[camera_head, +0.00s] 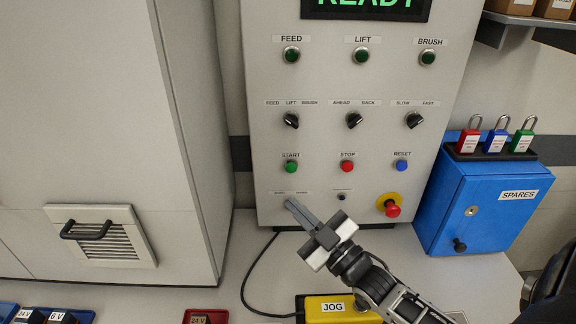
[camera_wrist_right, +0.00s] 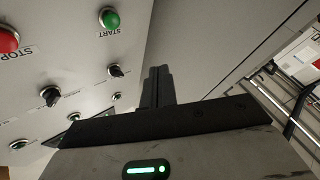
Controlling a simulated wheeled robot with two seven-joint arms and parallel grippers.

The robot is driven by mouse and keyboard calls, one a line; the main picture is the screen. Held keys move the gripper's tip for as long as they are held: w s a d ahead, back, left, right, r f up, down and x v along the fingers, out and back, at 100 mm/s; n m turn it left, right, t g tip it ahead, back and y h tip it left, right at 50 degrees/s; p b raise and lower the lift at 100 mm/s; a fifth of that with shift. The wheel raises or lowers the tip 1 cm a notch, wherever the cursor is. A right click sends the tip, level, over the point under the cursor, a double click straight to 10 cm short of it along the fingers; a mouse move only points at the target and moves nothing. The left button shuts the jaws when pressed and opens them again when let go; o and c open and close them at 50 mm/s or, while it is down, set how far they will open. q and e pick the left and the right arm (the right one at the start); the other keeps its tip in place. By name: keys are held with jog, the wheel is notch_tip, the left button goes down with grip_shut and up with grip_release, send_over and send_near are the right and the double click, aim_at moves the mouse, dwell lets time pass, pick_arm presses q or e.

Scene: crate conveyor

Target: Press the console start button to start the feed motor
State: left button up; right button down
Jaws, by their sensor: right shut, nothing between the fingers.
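The console (camera_head: 258,100) stands in front of me, and its display (camera_head: 366,6) reads READY. The green START button (camera_head: 291,166) is at the left of its row on the panel. It also shows in the right wrist view (camera_wrist_right: 109,17), near the top. My right gripper (camera_head: 292,205) is shut and empty. In the head view its fingertips show a little below the START button, near the panel's lower left. In the right wrist view the fingers (camera_wrist_right: 157,75) are together, and the button shows to their upper left, apart from them. My left gripper is not in view.
A red STOP button (camera_head: 347,166) and a blue RESET button (camera_head: 401,165) share the row. A red emergency knob (camera_head: 392,208) sits lower right. Selector knobs (camera_head: 354,121) are above. A blue SPARES box (camera_head: 485,205) stands right; a yellow JOG box (camera_head: 338,307) lies below my right arm.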

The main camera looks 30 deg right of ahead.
aim_at(291, 168)
pick_arm(q)
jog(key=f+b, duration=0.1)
jog(key=b, duration=0.1)
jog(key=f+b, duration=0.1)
jog(key=b, duration=0.1)
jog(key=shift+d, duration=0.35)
pick_arm(e)
jog(key=w+d, duration=0.4)
jog(key=w, duration=0.3)
jog(key=shift+w+d, duration=0.3)
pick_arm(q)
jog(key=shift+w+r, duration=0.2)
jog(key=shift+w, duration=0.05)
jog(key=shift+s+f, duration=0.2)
pick_arm(e)
jog(key=shift+w, duration=0.1)
dwell(0.9)
jog(key=shift+w+d, duration=0.2)
jog(key=shift+w, duration=0.05)
